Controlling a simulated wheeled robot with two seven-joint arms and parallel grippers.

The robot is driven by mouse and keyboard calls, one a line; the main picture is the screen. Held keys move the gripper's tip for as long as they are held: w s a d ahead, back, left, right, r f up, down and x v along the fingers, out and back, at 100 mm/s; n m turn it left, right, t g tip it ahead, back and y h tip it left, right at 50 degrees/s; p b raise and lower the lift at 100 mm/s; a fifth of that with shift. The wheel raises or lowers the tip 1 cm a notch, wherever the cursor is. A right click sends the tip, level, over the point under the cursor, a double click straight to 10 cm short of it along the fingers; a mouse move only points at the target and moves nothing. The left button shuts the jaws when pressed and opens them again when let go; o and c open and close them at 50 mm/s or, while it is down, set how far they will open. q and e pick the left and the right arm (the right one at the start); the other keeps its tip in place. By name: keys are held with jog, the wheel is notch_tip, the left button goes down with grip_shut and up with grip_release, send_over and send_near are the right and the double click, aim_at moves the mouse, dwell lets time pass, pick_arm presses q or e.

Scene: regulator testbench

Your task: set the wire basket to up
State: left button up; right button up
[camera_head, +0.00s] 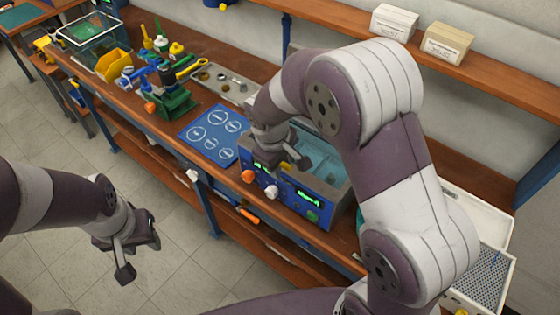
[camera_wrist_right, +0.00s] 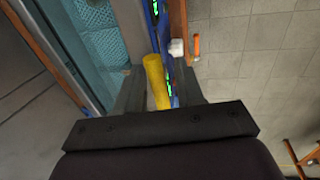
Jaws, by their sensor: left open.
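The wire basket (camera_wrist_right: 98,45) shows in the right wrist view as a mesh in the bluish tank. The tank of the blue and grey bath unit (camera_head: 322,158) also shows in the head view, partly hidden by my right arm. My right gripper (camera_head: 283,163) is over the unit's left front part. In the wrist view a yellow bar, perhaps the basket's handle (camera_wrist_right: 156,80), stands between its fingers (camera_wrist_right: 160,92). The bar is close to the left finger, with a gap on its right side. My left gripper (camera_head: 138,257) is open and empty, over the floor in front of the bench.
A blue mat with white circles (camera_head: 213,134) lies left of the unit. White trays (camera_head: 482,270) stand at the right. Two boxes sit on the shelf (camera_head: 360,45) above.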

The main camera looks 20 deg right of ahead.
jog(key=shift+w+f, duration=0.1)
jog(key=shift+w, duration=0.15)
grip_shut()
notch_tip(320, 180, up, 7)
jog(key=p, duration=0.5)
jog(key=shift+w, duration=0.1)
jog(key=shift+c, duration=0.3)
grip_release()
jog(key=shift+o, duration=0.3)
